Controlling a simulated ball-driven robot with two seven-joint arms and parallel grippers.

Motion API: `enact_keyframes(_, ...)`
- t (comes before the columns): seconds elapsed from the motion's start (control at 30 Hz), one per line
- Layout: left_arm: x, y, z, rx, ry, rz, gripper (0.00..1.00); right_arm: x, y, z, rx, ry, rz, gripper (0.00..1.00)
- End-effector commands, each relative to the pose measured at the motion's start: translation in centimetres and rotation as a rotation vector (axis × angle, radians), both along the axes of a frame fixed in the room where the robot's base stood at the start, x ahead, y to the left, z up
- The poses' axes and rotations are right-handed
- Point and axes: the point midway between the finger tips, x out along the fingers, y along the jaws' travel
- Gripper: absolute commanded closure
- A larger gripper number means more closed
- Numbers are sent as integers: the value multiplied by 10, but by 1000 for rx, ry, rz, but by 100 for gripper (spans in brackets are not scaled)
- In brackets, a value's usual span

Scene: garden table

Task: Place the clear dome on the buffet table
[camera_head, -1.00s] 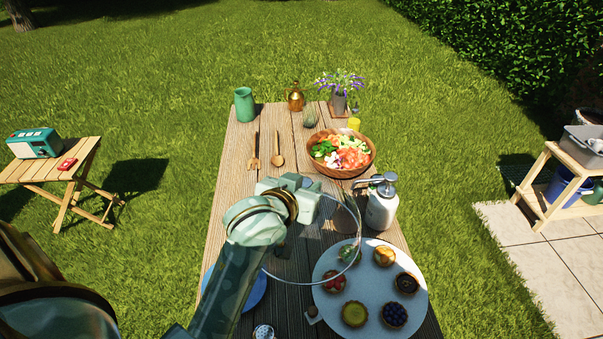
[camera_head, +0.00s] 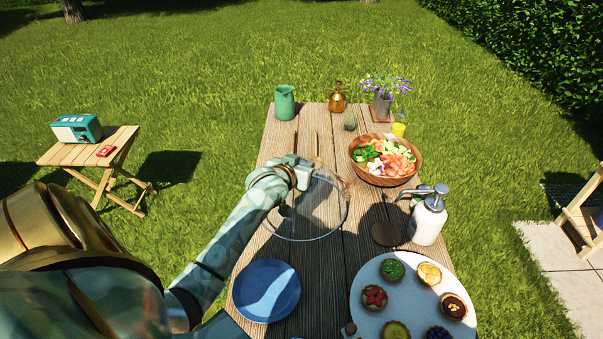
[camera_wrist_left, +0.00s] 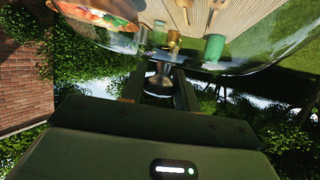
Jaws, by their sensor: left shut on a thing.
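My left gripper (camera_head: 290,180) is shut on the dark knob (camera_wrist_left: 160,82) of the clear dome, seen between its fingers in the left wrist view. The clear dome (camera_head: 335,228) appears over the wooden buffet table (camera_head: 348,270), beyond the blue plate and left of the pump bottle. I cannot tell whether its rim touches the boards. The dome also fills the upper part of the left wrist view (camera_wrist_left: 240,68). My right gripper does not show.
The blue plate (camera_head: 267,290) is empty. A round tray (camera_head: 368,305) of tarts is at near right. The white pump bottle (camera_head: 428,222), salad bowl (camera_head: 358,166) and green jug (camera_head: 284,103) stand on the table. Wooden servers (camera_head: 316,145) lie behind the dome.

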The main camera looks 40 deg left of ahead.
Motion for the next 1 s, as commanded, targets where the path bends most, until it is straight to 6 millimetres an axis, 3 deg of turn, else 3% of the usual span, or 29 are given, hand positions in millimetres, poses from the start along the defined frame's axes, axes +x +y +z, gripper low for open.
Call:
enact_keyframes(0.1,5,8,-10,3,-2,1,100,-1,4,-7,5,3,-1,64)
enact_keyframes(0.27,4,6,-38,0,-1,0,100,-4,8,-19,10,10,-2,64)
enact_keyframes(0.63,4,6,-39,2,-3,0,100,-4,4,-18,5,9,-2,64)
enact_keyframes(0.67,3,6,-41,1,0,0,66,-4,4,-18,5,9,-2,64)
enact_keyframes(0.73,3,6,-41,1,0,0,48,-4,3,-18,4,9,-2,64)
enact_keyframes(1.0,3,6,-40,1,-1,0,48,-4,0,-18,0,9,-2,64)
